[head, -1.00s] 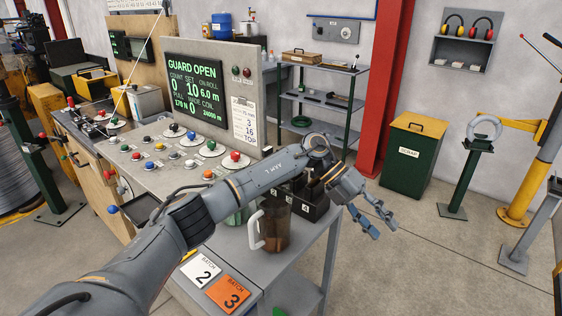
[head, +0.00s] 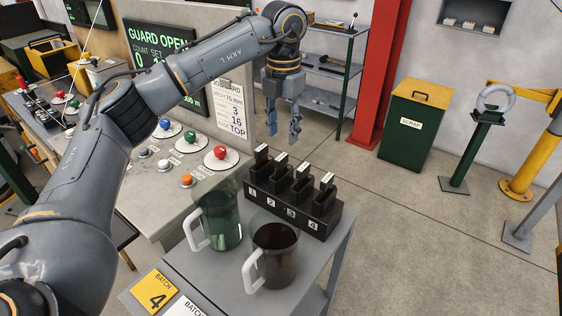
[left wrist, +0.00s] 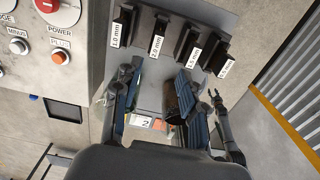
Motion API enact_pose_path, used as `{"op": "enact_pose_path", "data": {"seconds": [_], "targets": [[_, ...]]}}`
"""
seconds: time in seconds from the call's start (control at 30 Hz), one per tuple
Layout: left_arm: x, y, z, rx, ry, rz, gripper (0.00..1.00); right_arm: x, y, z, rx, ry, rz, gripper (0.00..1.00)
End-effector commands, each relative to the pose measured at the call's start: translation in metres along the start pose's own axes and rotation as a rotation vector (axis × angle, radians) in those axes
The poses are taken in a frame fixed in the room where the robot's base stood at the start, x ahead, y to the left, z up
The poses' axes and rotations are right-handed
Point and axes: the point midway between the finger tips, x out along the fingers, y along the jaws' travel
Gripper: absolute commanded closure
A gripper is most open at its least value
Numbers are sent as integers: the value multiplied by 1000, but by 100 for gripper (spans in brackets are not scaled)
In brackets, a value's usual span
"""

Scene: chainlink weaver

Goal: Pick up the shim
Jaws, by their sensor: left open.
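Several dark shims with pale labels stand upright in a black rack (head: 290,207) numbered 1 to 4, on a grey cart. The slot 1 shim (head: 261,158) is the leftmost. My left gripper (head: 282,132) is open and empty, pointing down, and appears above and behind the rack in the head view. Its fingers (left wrist: 157,100) also show in the left wrist view. A grey claw at that view's right looks like my right gripper (left wrist: 220,105); its jaws are unclear.
A green jug (head: 222,225) and a dark brown jug (head: 274,254) stand in front of the rack. Batch cards (head: 155,290) lie at the cart's front left. The button console (head: 150,195) and its upright panel are close on the left.

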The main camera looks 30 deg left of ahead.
Motion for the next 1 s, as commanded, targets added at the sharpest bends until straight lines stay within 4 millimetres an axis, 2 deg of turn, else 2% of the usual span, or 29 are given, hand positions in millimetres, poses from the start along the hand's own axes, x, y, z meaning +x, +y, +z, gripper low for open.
{"op": "enact_pose_path", "data": {"seconds": [0.03,0.1,0.23,0.37,0.5,0.57,0.73,1.0], "targets": [[9,0,-1,-1,4,0,58,-4,6,11,0,-16,6,60],[21,0,0,-1,1,-1,58,-7,10,20,-1,-30,12,60],[37,0,0,-1,1,-1,58,-10,11,21,0,-29,13,60],[44,0,0,-1,0,-3,58,-11,3,0,5,0,4,60],[59,3,2,-1,4,-1,58,-24,-6,-24,7,36,-7,60],[69,5,3,0,4,-2,58,-29,-7,-26,7,39,-9,60],[90,4,4,0,1,-2,58,-32,-5,-18,4,26,-7,60],[94,4,4,0,-2,-3,58,-32,-2,0,1,-2,-3,60]]}}
